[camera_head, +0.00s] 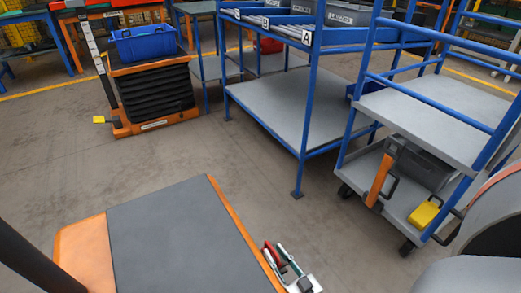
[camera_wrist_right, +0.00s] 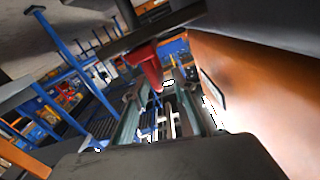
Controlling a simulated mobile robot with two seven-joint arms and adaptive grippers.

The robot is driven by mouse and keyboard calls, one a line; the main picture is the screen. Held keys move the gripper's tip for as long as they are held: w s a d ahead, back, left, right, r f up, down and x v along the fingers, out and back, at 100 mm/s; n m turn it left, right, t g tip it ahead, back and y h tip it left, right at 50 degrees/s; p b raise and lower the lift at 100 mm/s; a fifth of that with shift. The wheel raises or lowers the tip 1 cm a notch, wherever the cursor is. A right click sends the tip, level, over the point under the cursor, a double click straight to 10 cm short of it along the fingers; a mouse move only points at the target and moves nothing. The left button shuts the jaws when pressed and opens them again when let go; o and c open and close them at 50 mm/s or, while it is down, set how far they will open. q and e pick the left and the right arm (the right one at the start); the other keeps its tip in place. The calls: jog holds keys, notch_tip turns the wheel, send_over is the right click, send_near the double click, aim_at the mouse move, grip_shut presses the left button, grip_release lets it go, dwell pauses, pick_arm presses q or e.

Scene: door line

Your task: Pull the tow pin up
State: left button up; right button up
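The red tow pin handle (camera_head: 269,252) shows at the orange edge of a grey-topped orange deck at the bottom of the head view. In the right wrist view the red handle (camera_wrist_right: 148,66) stands out from a dark plate, close to the left fingertip. My right gripper (camera_head: 281,258) is right beside the handle, and its fingers partly cover it. In the right wrist view its two teal fingers (camera_wrist_right: 164,102) stand apart, so it looks open. I cannot tell whether a finger touches the handle. The pin's shaft is hidden. My left gripper is not in view.
The grey deck top (camera_head: 175,240) is bare. A blue-framed cart (camera_head: 430,115) with a yellow block (camera_head: 425,214) stands at the right. A blue rack (camera_head: 290,100) and an orange lift table (camera_head: 155,127) with a blue bin (camera_head: 145,43) stand behind. The floor between is clear.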

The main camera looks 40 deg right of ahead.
aim_at(267, 242)
jog(key=b+x, duration=0.1)
jog(key=x, duration=0.4)
jog(key=shift+f, duration=0.15)
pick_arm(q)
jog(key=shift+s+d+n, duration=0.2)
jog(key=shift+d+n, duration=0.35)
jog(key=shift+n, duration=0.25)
pick_arm(e)
jog(key=shift+w+d, duration=0.2)
jog(key=shift+w, duration=0.5)
grip_shut()
